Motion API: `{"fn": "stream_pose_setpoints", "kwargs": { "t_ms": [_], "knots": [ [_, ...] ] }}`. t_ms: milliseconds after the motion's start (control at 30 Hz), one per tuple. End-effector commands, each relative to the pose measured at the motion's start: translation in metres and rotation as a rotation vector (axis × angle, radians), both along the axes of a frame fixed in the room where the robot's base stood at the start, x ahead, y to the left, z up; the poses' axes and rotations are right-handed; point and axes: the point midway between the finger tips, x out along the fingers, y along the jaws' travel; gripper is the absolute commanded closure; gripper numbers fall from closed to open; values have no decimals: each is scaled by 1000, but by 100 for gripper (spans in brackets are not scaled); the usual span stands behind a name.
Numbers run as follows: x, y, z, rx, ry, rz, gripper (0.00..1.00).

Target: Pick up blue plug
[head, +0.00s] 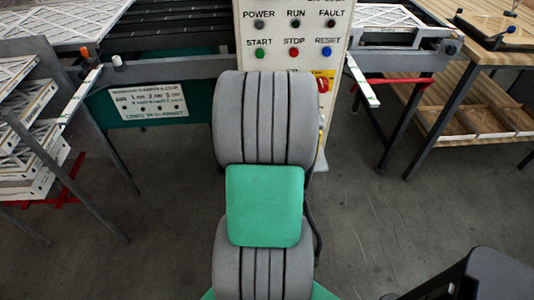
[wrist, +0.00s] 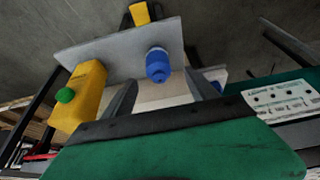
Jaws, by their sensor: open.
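In the wrist view, a blue plug (wrist: 158,65) stands out from the face of a light grey plate (wrist: 100,50). My gripper (wrist: 162,80) is open, with one dark finger at each side below the plug. The plug shows just past the fingertips, roughly in line with the gap between them. No contact is visible, and the exact distance is hard to judge. A second blue piece (wrist: 217,87) is partly hidden by the right finger. I cannot make out the plug or my fingers in the head view.
A yellow box with a green button (wrist: 64,96) sits left of the plug. A control panel (head: 292,35) stands ahead in the head view. Filter racks (head: 40,150) stand at left, a wooden table (head: 470,70) at right. Grey floor (head: 370,220) is open at right.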

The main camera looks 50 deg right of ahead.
Motion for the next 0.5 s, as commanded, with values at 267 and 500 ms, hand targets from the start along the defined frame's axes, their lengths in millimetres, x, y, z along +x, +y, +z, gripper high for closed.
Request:
{"fn": "stream_pose_setpoints", "kwargs": {
  "t_ms": [267, 500],
  "knots": [
    [8, -15, -39, 5, 3, 0, 33],
    [16, -24, -63, 1, 0, 1, 33]
  ]
}}
